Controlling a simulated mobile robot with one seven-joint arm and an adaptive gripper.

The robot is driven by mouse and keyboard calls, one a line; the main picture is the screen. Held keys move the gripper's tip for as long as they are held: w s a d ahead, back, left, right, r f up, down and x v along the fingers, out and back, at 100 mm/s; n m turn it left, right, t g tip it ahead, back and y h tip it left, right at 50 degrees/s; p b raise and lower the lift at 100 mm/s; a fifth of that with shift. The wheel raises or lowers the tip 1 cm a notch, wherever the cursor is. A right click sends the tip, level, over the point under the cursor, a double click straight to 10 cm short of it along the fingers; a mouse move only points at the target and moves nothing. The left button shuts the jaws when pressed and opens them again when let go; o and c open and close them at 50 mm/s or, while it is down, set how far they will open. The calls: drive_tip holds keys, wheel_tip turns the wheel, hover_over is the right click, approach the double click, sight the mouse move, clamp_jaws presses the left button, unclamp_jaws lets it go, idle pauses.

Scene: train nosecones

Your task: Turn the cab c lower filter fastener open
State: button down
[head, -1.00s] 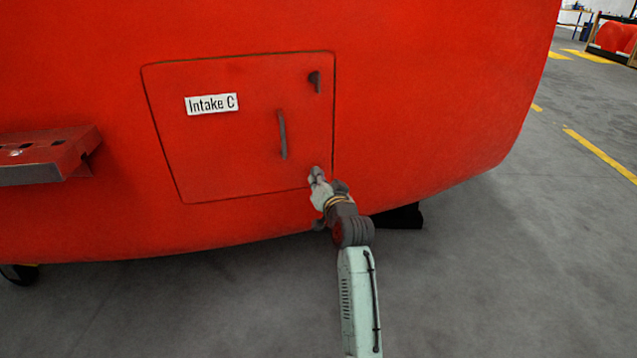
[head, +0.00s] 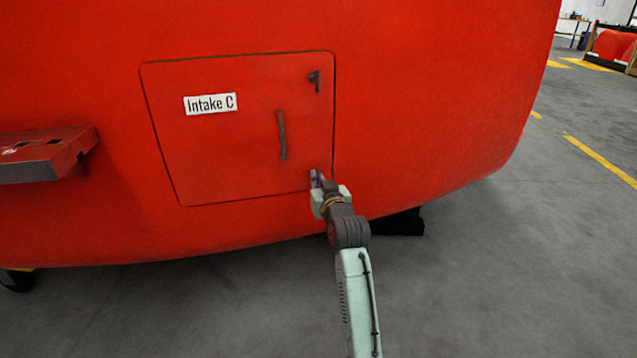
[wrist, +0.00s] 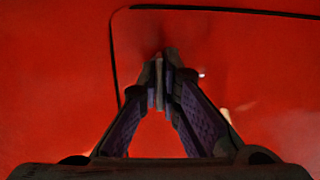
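The red hatch (head: 220,150) labelled "Intake C" is flush with the red nosecone. Its upper fastener (head: 315,80) is a small dark lever at the top right corner. My gripper (head: 317,176) is at the hatch's lower right corner, where it covers the lower fastener in the head view. In the wrist view my gripper (wrist: 162,82) has its fingertips drawn together, with a thin greyish strip, apparently the lower fastener's lever (wrist: 159,84), pinched between them. Most of the fastener is hidden by the fingers. The hatch edge runs around this corner.
A dark vertical handle (head: 282,136) stands out from the hatch left of the upper fastener. A red step (head: 45,155) juts out at the left. A dark support (head: 400,222) is under the nosecone. The grey floor at the right is open.

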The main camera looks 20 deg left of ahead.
idle(0.3)
drive_tip(key=c, duration=1.8)
unclamp_jaws()
drive_tip(key=v, duration=1.2)
drive_tip(key=shift+a, duration=0.1)
